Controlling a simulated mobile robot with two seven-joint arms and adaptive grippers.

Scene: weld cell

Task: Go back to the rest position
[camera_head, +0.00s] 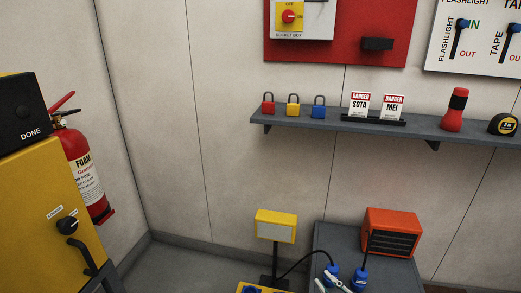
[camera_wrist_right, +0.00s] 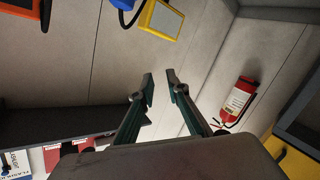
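My right gripper (camera_wrist_right: 160,84) shows in the right wrist view with its two fingers apart and nothing between them. In the head view only a small part of the right gripper (camera_head: 333,282) shows at the bottom edge, close to two blue plugs (camera_head: 359,278); whether it touches them cannot be told. My left gripper is in neither view.
A grey shelf (camera_head: 285,119) holds red, yellow and blue padlocks, two danger tags, a flashlight (camera_head: 454,110) and a tape measure (camera_head: 502,124). A fire extinguisher (camera_head: 84,165) and yellow cabinet (camera_head: 40,215) are left.

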